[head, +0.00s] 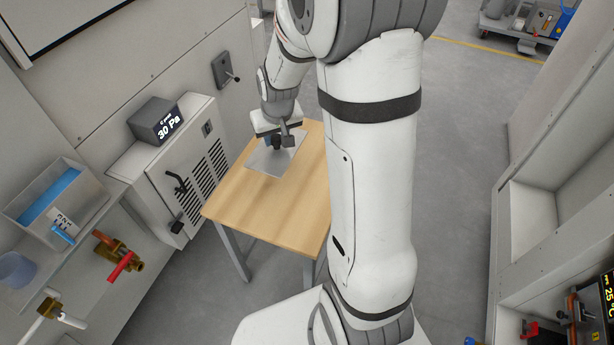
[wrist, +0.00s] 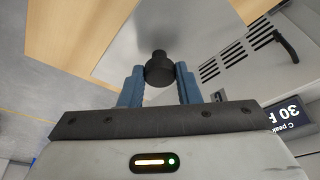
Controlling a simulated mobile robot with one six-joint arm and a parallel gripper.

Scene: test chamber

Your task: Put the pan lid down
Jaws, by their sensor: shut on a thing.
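The pan lid (head: 268,161) is a flat grey metal plate with a black knob (wrist: 159,68). In the head view it is over the far left part of the wooden table (head: 262,205). My gripper (head: 279,142) is above the lid and shut on its knob. In the wrist view, the blue fingers of my gripper (wrist: 159,76) are on either side of the knob, and the plate (wrist: 200,30) spreads out beyond it. I cannot tell whether the lid touches the table top. No pan is seen.
The near part of the table is bare. A vented cabinet (head: 190,165) with a dark display box (head: 157,121) reading 30 Pa stands left of the table. A wall lever (head: 226,71) is behind it.

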